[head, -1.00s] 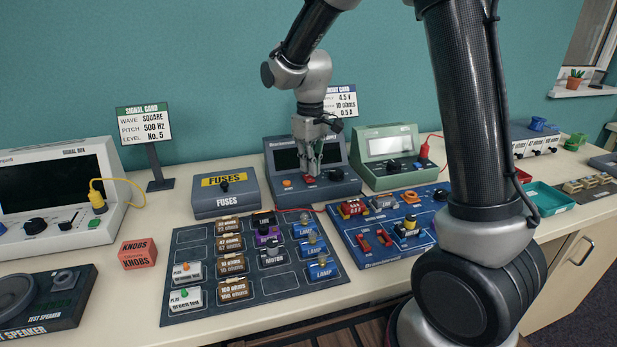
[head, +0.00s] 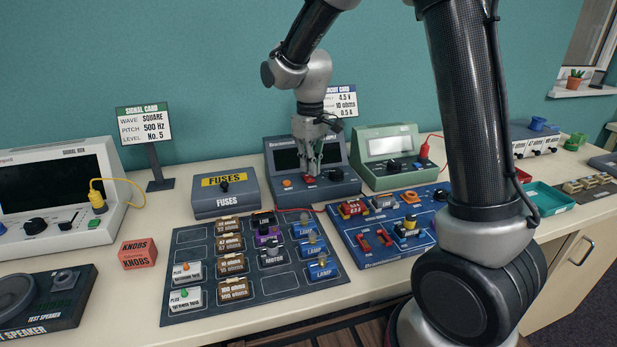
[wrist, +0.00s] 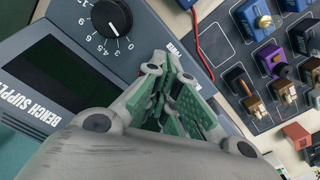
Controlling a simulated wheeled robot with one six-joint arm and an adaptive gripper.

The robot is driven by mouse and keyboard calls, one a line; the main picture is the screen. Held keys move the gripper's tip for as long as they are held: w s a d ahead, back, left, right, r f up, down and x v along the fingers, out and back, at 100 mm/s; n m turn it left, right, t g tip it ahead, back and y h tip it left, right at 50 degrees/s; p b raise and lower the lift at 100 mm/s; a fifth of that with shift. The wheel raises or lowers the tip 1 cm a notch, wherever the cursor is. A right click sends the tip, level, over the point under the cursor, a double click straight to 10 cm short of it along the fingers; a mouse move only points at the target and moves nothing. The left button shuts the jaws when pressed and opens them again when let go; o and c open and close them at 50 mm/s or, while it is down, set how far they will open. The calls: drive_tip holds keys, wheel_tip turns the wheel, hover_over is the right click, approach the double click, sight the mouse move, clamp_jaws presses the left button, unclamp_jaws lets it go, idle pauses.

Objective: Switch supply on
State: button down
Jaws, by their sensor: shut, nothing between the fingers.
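The bench supply (head: 345,184) is a dark blue-grey box with a dark screen, standing at the back of the table against the teal wall. In the wrist view its label, its blank dark screen (wrist: 52,75) and a black numbered knob (wrist: 111,18) show. My gripper (head: 312,174) points down at the supply's front control panel, by a red control and an orange one (head: 287,183). In the wrist view the fingers (wrist: 172,75) are closed together with nothing between them, near the panel's "POWER" lettering. The fingers hide the switch, and I cannot tell whether they touch it.
A fuses box (head: 226,195) stands left of the supply and a green meter (head: 390,158) right of it. A parts mat (head: 200,310) and a blue circuit board (head: 375,255) lie in front. A red wire (wrist: 203,45) runs from the supply.

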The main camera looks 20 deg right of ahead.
sight(311, 180)
drive_tip(key=shift+f, duration=1.15)
idle(0.5)
drive_tip(key=shift+r, duration=3.5)
drive_tip(key=shift+s+d+f, duration=0.1)
drive_tip(key=shift+s+f, duration=0.15)
drive_tip(key=shift+s, duration=0.05)
drive_tip(key=s+d+r+m+t, duration=0.1)
drive_tip(key=s+d+r+m, duration=0.1)
drive_tip(key=s+d, duration=0.3)
drive_tip(key=s+d+r+m+t, duration=0.2)
drive_tip(key=s+d+r, duration=0.2)
drive_tip(key=s, duration=0.8)
drive_tip(key=s+d+r+m+t, duration=0.1)
drive_tip(key=s+d+r+m, duration=0.1)
drive_tip(key=s+d, duration=0.3)
drive_tip(key=s+r, duration=0.1)
drive_tip(key=s, duration=0.2)
drive_tip(key=shift+s+d+r, duration=0.15)
drive_tip(key=shift+s+d, duration=0.05)
drive_tip(key=shift+d, duration=0.15)
